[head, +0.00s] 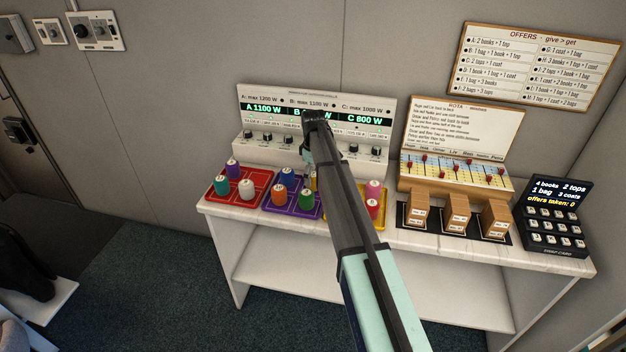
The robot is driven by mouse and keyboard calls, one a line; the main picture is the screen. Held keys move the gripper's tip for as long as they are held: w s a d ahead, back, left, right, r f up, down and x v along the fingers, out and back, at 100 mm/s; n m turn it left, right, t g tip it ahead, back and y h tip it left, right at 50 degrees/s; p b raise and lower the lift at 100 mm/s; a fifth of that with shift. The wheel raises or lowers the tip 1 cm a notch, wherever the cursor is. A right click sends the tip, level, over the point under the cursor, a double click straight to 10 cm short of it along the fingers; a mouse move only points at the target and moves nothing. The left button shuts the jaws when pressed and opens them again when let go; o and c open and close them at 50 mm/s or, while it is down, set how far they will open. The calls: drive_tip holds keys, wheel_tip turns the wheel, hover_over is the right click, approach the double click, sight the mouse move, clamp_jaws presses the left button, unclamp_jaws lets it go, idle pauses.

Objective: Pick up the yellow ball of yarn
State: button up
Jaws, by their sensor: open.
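No ball of yarn can be made out clearly. A small patch of yellow (314,182) shows between the purple tray and my arm; I cannot tell whether it is yarn or part of the yellow tray. My gripper (308,168) points down over the counter near this patch, open, with its fingertips small and partly hidden. My arm covers much of the yellow tray (383,222), where a pink spool (373,189) and a red spool (372,208) stand.
The red tray (225,200) and purple tray (275,208) hold several coloured spools on the white counter (420,240). A power panel (262,152) stands behind them. Wooden blocks (457,212) and a black keypad device (553,218) stand to the right.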

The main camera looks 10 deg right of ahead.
drive_tip(key=shift+f, duration=0.85)
drive_tip(key=c, duration=1.2)
drive_tip(key=shift+c, duration=0.2)
drive_tip(key=shift+r, duration=0.1)
